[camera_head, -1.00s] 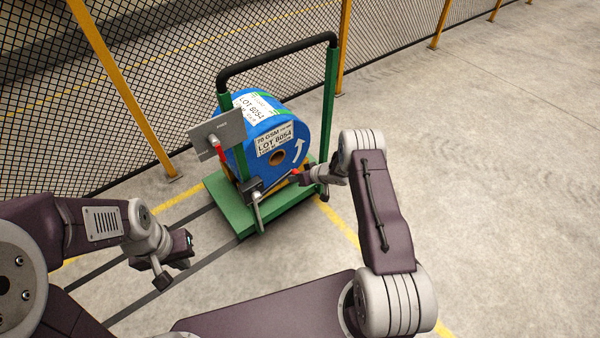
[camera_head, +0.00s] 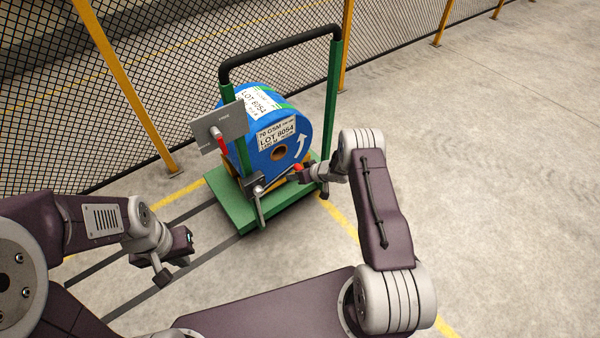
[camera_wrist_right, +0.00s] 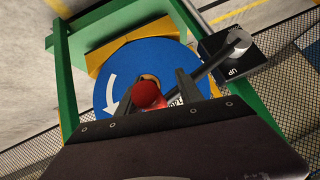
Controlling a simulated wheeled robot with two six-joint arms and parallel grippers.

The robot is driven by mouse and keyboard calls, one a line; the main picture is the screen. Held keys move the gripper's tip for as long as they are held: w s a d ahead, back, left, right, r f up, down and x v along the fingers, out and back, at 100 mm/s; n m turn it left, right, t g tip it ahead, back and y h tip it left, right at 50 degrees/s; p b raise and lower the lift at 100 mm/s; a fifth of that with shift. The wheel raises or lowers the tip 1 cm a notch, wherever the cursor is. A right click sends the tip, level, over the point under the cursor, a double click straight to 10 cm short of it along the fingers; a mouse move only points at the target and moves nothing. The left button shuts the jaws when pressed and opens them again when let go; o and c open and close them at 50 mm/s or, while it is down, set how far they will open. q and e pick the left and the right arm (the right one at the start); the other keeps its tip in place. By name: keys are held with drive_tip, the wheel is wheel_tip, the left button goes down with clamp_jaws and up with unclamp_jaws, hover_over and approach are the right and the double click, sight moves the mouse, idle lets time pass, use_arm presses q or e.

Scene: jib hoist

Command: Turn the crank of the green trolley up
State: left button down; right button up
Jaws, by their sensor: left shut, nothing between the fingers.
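The green trolley (camera_head: 250,212) stands in the middle of the head view and carries a large blue reel (camera_head: 290,112). Its crank (camera_head: 277,180) sits low on the near side, with a red knob (camera_head: 298,168) at the arm's end. In the right wrist view the red knob (camera_wrist_right: 147,93) shows at my right gripper's fingers, and the crank arm (camera_wrist_right: 210,62) runs to a black box (camera_wrist_right: 228,60) marked UP. My right gripper (camera_head: 306,171) is at the knob and appears closed around it; the contact is partly hidden. My left gripper (camera_head: 188,243) is shut and empty, away from the trolley.
A grey plate (camera_head: 228,122) with a red lever (camera_head: 219,144) is fixed to the trolley's left post. A mesh fence (camera_head: 190,60) with yellow posts stands behind it. Dark rails (camera_head: 210,251) run along the floor at the left. The concrete floor on the right is clear.

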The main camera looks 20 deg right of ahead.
drive_tip(key=shift+a+r, duration=0.2)
drive_tip(key=shift+a, duration=0.2)
drive_tip(key=p+v, duration=0.2)
drive_tip(key=v, duration=0.7)
drive_tip(key=shift+d+f, duration=0.2)
drive_tip(key=shift+d, duration=0.1)
drive_tip(key=shift+d, duration=0.1)
